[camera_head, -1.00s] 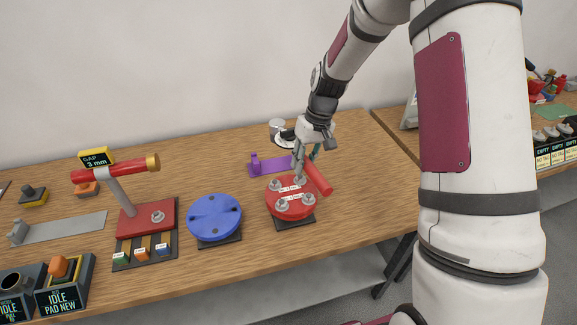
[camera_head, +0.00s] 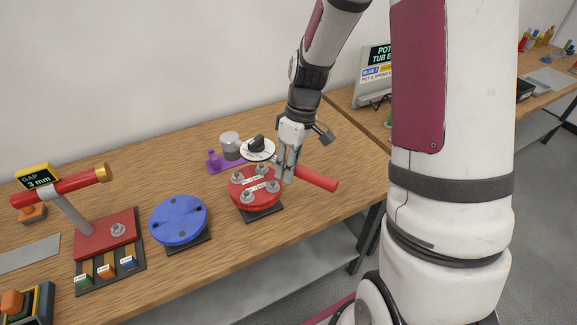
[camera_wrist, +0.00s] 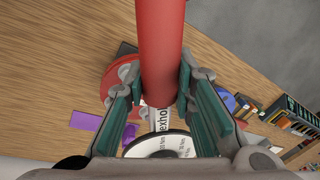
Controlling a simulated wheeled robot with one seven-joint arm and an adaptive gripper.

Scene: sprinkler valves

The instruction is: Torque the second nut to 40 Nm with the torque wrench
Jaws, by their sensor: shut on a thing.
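The torque wrench has a red handle (camera_head: 316,178) and a white dial with a black knob (camera_head: 258,148). My gripper (camera_head: 287,178) is shut on the wrench. In the wrist view the red handle (camera_wrist: 160,50) runs between the green-padded fingers (camera_wrist: 163,105), with the dial (camera_wrist: 160,145) close to the palm. The handle points right in the head view. The red round valve cover (camera_head: 240,203) on a dark base carries several grey nuts, one at the front (camera_head: 247,196). The gripper is at the cover's right edge. I cannot tell whether the wrench touches a nut.
A blue round cover (camera_head: 180,220) stands to the left. Beyond it are a red stand (camera_head: 103,238) with a red bar and a "GAP 3 mm" sign (camera_head: 37,176). A purple holder (camera_head: 222,164) and a grey cylinder (camera_head: 230,143) are behind the cover. Table is clear at front right.

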